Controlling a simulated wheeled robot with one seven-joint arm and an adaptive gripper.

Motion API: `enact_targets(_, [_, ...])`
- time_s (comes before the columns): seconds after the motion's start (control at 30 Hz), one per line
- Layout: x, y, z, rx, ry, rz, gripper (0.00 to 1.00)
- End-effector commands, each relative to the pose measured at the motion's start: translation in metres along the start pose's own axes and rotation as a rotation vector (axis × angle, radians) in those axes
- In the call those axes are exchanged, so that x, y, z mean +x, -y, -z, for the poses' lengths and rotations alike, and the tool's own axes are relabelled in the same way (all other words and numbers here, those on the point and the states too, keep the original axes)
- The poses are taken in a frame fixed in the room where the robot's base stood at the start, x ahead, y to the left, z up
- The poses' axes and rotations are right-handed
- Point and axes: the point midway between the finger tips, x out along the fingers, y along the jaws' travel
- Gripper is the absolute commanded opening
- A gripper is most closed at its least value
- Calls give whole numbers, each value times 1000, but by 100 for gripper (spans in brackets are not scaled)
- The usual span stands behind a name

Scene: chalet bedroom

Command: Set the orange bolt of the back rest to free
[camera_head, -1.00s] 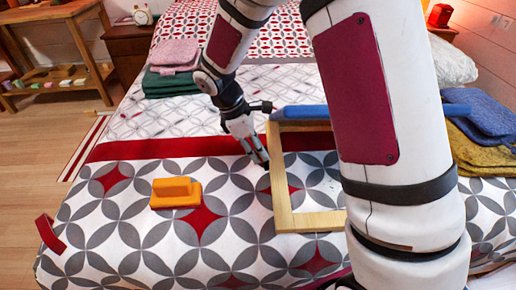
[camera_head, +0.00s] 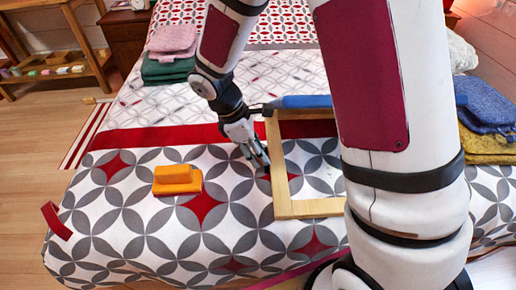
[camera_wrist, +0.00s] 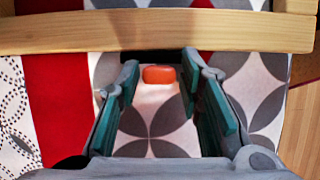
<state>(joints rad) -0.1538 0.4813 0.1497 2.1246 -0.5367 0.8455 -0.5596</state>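A pale wooden frame (camera_head: 284,190), with a blue bar (camera_head: 300,101) along its far side, lies on the bed. In the wrist view, a wooden rail (camera_wrist: 120,32) crosses the top of the picture. A small orange bolt (camera_wrist: 158,75) juts out beside a dark part at that rail. My gripper (camera_head: 259,160) is at the left outer side of the frame, pointing down. In the wrist view, my gripper (camera_wrist: 166,85) is open, teal pads apart, with the orange bolt between the fingertips. I see no finger touching it. The bolt is not visible in the head view.
An orange block with a raised grip (camera_head: 177,180) lies on the patterned bed (camera_head: 150,235) to the left. Folded towels (camera_head: 170,55) lie at the back left, and blue and mustard ones (camera_head: 487,115) at the right. My arm hides the frame's right part. Bed left of the frame is mostly clear.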

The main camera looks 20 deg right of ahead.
Motion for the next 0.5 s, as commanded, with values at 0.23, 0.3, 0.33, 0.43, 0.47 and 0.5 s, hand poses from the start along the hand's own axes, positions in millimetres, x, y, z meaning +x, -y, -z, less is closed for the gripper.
enact_targets(0.23, [0, 0, 0, -1, 0, 0, 45])
enact_targets(0.3, [0, 0, 0, -1, 0, -1, 45])
enact_targets(0.33, [-1, 0, 0, -1, 0, -1, 45])
enact_targets(0.43, [-8, -1, 0, -1, 0, -2, 45])
enact_targets(0.47, [-12, -1, 0, -1, -1, -3, 45])
enact_targets(0.5, [-18, -2, 0, 0, -2, -4, 45])
